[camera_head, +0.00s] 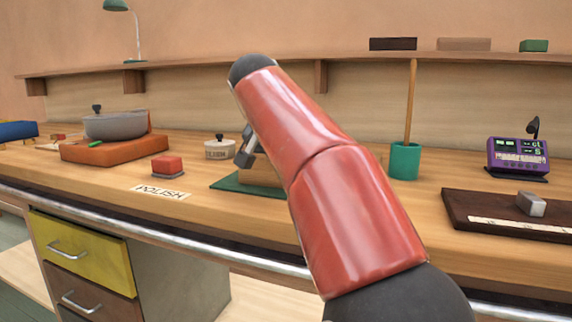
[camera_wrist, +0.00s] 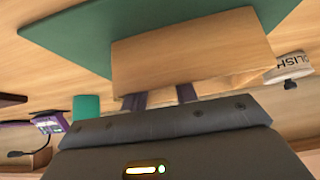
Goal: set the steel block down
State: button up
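A small grey block that looks like the steel block (camera_head: 531,204) rests on a dark brown board (camera_head: 462,204) at the right of the bench. My gripper (camera_head: 246,150) is far to its left, partly hidden by my red arm. It is just above a wooden block (camera_head: 262,177) on a green mat (camera_head: 228,183). In the wrist view the two dark fingers (camera_wrist: 161,97) stand apart at the near edge of the wooden block (camera_wrist: 195,50), their tips partly hidden. No thing shows held between them.
A green cup (camera_head: 405,161) with a stick and a purple display (camera_head: 518,157) stand to the right. A rail (camera_head: 165,236) runs along the front edge.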

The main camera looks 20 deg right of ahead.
jog(key=p+v, duration=0.3)
jog(key=v, duration=0.9)
jog(key=shift+s+a, duration=0.1)
